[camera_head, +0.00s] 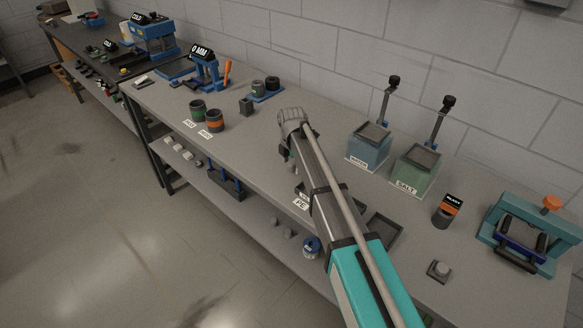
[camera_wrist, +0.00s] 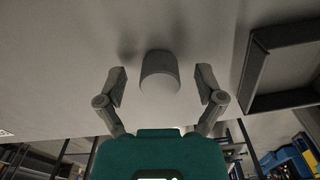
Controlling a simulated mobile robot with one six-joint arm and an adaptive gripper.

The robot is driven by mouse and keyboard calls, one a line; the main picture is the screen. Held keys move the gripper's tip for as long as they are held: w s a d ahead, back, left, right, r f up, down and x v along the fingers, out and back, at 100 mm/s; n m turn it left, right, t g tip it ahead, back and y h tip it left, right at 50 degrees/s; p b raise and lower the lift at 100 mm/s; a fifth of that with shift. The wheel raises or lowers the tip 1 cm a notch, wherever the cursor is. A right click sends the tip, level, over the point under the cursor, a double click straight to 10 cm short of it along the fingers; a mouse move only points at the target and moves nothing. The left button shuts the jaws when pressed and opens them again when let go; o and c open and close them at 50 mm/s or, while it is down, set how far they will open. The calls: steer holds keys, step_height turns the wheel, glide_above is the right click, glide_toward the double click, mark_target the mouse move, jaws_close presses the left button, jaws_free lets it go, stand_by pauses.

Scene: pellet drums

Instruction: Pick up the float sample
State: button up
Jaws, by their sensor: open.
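A plain grey cylinder (camera_wrist: 160,75) stands on the bench top in the wrist view. It carries no readable mark, so I cannot tell for certain that it is the float sample. My gripper (camera_wrist: 161,84) is open, with one finger on each side of the cylinder and a gap on both sides. I see no contact.
A dark shallow tray (camera_head: 383,232) lies right of my arm and shows in the wrist view (camera_wrist: 285,65). A blue bin (camera_head: 368,147), a green SALT bin (camera_head: 414,170), a dark drum (camera_head: 446,213) and a teal press (camera_head: 528,235) stand right. Two drums (camera_head: 215,121) (camera_head: 197,109) stand left.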

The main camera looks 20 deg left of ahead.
steer(key=c, duration=1)
steer(key=shift+r, duration=0.1)
steer(key=shift+r+p, duration=0.95)
steer(key=shift+p, duration=0.1)
steer(key=s+d+r+p, duration=0.5)
steer(key=d+r+p, duration=0.2)
steer(key=s+d+r+p, duration=0.3)
steer(key=d+r+p, duration=0.1)
steer(key=shift+s, duration=0.3)
